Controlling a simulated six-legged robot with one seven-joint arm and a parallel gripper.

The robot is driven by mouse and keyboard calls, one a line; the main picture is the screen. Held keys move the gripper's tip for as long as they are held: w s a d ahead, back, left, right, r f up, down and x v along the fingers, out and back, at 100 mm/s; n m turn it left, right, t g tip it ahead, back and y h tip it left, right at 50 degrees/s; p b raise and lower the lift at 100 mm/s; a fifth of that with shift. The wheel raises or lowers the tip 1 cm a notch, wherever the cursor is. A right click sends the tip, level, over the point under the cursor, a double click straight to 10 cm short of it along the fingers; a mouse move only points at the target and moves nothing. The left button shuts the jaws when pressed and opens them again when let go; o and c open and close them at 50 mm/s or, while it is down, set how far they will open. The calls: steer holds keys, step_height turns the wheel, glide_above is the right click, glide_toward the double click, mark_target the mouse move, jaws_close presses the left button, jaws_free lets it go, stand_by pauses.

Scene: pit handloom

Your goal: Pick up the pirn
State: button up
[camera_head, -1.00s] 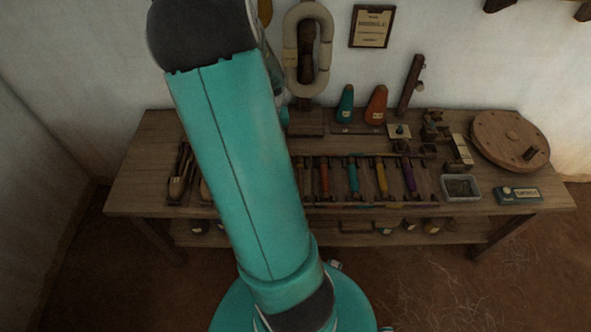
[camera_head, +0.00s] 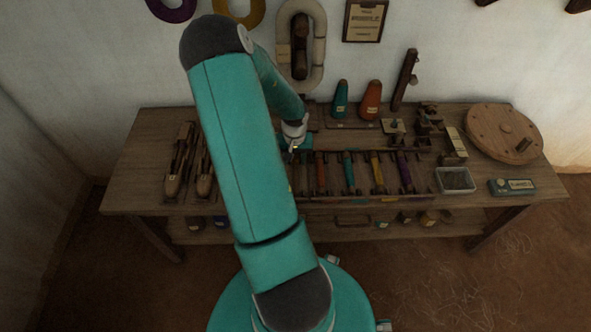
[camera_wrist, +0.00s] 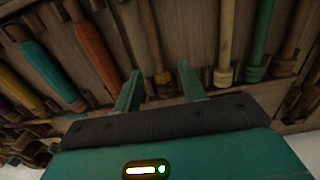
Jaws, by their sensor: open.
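A rack (camera_head: 365,196) on the bench holds a row of pirns: an orange pirn (camera_head: 321,172), a teal pirn (camera_head: 349,172), a yellow pirn (camera_head: 377,172) and a purple pirn (camera_head: 403,172). In the wrist view the orange pirn (camera_wrist: 92,48) and teal pirn (camera_wrist: 48,70) lie left of my gripper (camera_wrist: 160,84). My gripper is open and empty. A thin brown pirn (camera_wrist: 152,40) shows beyond the gap between its fingers, apparently untouched. In the head view my gripper (camera_head: 294,147) is over the rack's left end, where my arm hides part of the row.
Shuttles (camera_head: 178,165) lie at the bench's left. Teal (camera_head: 341,99) and orange cones (camera_head: 371,100) stand behind the rack. A clear tray (camera_head: 456,181), a teal box (camera_head: 512,187) and a round wooden disc (camera_head: 505,135) are at the right.

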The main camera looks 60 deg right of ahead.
mark_target(295, 168)
step_height(295, 168, down, 5)
steer(key=shift+s+d+r, duration=0.1)
steer(key=shift+d+r, duration=0.05)
steer(key=shift+c, duration=0.2)
jaws_close()
steer(key=shift+r, duration=0.15)
